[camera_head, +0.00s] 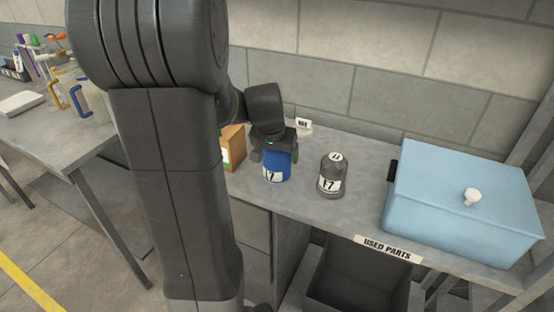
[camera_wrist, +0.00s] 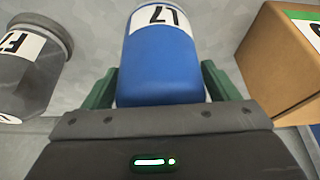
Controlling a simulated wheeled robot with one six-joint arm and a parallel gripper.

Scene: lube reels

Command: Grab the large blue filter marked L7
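The large blue filter (camera_head: 276,167) stands on the grey worktop beside a cardboard box, its white label partly readable in the head view. In the wrist view the blue filter (camera_wrist: 160,65) shows its label with L7.
A grey filter (camera_head: 332,176) with an F7-like label stands to the right, also in the wrist view (camera_wrist: 28,72). The cardboard box (camera_head: 234,148) is close on the left. A light blue lidded box (camera_head: 450,200) fills the right end. A dark bin (camera_head: 360,278) sits below.

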